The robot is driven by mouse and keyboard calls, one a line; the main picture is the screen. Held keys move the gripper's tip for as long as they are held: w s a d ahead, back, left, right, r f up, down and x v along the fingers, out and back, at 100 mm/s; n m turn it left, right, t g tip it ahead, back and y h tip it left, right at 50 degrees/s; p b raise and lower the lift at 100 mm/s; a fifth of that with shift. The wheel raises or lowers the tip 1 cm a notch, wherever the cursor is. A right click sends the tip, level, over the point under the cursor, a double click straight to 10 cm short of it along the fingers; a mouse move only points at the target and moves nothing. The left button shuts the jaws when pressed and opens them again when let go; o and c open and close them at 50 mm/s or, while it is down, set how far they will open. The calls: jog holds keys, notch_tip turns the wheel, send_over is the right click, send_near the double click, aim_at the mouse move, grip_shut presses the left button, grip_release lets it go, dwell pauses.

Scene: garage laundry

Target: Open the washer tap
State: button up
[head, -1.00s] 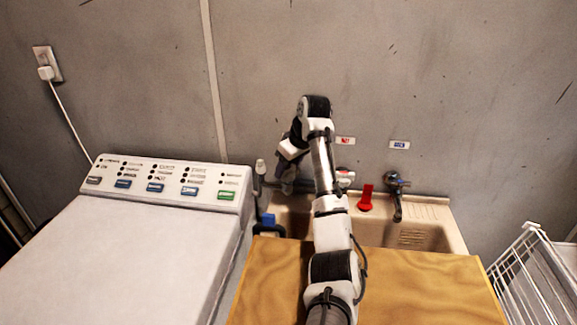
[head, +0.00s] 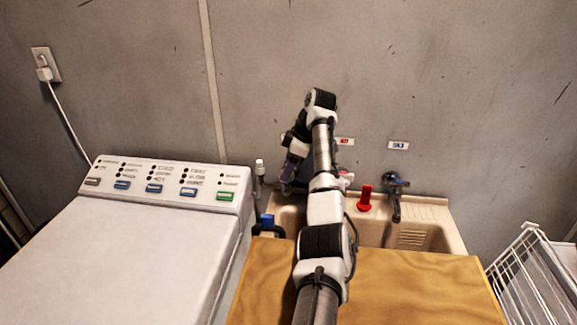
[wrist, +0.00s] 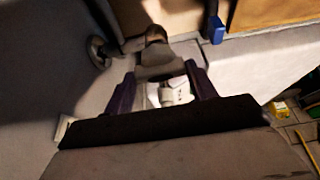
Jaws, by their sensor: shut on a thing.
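The washer tap shows in the wrist view as a wall fitting with a round flange, a short pipe and a pale handle (wrist: 160,71). My gripper (wrist: 166,80) has its two dark purple fingers on either side of the handle and is shut on it. A white part shows below the handle between the fingers. In the head view my gripper (head: 288,178) is low by the wall at the sink's left end, partly behind my arm. The tap is hidden there.
The sink (head: 433,222) has a blue-labelled tap (head: 396,190) and a red object (head: 365,197); another tap is mostly behind my arm. A wooden top (head: 420,280) lies in front. The washer (head: 130,260) stands left, a wire rack (head: 515,270) right.

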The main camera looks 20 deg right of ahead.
dwell(0.4)
jog(key=o, duration=1)
jog(key=shift+r, duration=0.1)
jog(key=v, duration=1.3)
jog(key=shift+d+r, duration=0.15)
jog(key=shift+r, duration=0.2)
